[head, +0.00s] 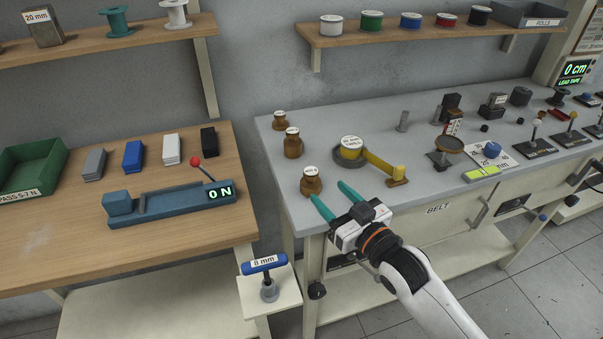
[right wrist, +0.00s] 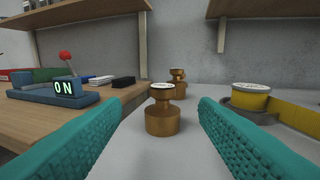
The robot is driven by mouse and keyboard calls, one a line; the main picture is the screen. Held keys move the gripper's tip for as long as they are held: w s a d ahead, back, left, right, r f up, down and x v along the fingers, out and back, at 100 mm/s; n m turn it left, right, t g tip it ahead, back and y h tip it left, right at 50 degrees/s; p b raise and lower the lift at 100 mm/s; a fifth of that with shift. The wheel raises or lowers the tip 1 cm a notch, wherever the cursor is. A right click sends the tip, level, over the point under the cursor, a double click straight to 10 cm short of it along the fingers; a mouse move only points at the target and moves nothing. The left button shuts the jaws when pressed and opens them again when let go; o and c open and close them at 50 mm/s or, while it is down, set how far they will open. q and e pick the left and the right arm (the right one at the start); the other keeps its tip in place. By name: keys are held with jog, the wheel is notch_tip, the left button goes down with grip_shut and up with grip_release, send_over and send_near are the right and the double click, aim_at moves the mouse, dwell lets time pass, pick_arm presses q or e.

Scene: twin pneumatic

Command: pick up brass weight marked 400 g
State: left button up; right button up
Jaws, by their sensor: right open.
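Several brass weights with white top labels stand in a row at the left end of the grey bench (head: 330,215). The nearest and largest brass weight (head: 311,184) is upright; its label is too small to read surely. Behind it stand a middle brass weight (head: 293,147) and a smaller one (head: 279,121). My right gripper (head: 331,197) has teal fingers and is open and empty, just in front of the nearest weight. In the right wrist view this weight (right wrist: 162,116) stands ahead between the spread fingers, apart from both. My left gripper is not in view.
A yellow tape roll (head: 352,147) in a grey holder with a yellow strip sits right of the weights. A post with a blue "8 mm" handle (head: 264,264) stands in front.

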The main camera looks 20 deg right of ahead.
aim_at(307, 168)
jog(key=x, duration=0.5)
jog(key=shift+r, duration=0.15)
jog(key=shift+w+a, duration=0.1)
jog(key=shift+w, duration=0.15)
jog(key=shift+w+p, duration=0.3)
jog(key=x, duration=0.4)
jog(key=shift+w+p, duration=0.3)
jog(key=shift+w, duration=0.1)
jog(key=shift+s, duration=0.1)
jog(key=c, duration=1.1)
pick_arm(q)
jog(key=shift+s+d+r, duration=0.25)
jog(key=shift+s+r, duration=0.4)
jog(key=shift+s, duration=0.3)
pick_arm(e)
jog(key=shift+r, duration=0.1)
grip_shut()
